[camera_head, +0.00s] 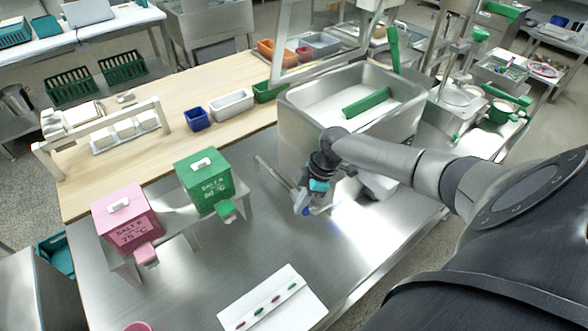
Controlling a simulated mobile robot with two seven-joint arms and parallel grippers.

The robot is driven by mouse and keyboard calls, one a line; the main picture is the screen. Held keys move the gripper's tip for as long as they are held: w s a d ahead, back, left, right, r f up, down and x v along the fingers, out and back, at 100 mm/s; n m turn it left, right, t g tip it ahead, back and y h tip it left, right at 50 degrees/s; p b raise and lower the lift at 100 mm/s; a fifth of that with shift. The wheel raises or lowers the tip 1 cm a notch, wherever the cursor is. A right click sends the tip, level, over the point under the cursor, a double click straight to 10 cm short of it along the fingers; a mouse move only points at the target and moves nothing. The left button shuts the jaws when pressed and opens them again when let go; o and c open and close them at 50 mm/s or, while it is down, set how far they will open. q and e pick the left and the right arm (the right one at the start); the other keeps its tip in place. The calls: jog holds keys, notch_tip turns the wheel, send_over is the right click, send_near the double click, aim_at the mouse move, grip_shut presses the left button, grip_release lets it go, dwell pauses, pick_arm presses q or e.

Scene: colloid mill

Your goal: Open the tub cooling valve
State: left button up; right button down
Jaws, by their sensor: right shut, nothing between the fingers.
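The steel tub (302,128) stands on the metal worktop, right of centre, with a green bar (367,102) inside it. My right gripper (305,209) is in front of the tub's near side, low over the worktop, shut and empty. A thin metal rod (268,172) sticks out to the left beside the gripper; I cannot tell whether it belongs to the cooling valve. No valve handle can be made out clearly, as my right arm and gripper cover the tub's lower front. My left gripper is not in view.
A green box (204,182) and a pink box (127,218) stand on metal stands to the left. A white card (272,304) with small coloured pieces lies at the front. The metal worktop (215,265) is clear between them. Small bins (231,103) stand behind.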

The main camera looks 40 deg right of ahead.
aim_at(307, 209)
jog(key=shift+s+d, duration=0.3)
jog(key=shift+d, duration=0.2)
jog(key=shift+s+d, duration=0.25)
jog(key=shift+d, duration=0.35)
jog(key=shift+a+p, duration=0.5)
jog(key=shift+a, duration=0.05)
notch_tip(307, 209, up, 10)
jog(key=p, duration=0.1)
jog(key=shift+d+f, duration=0.15)
jog(key=shift+f, duration=0.1)
dwell(0.4)
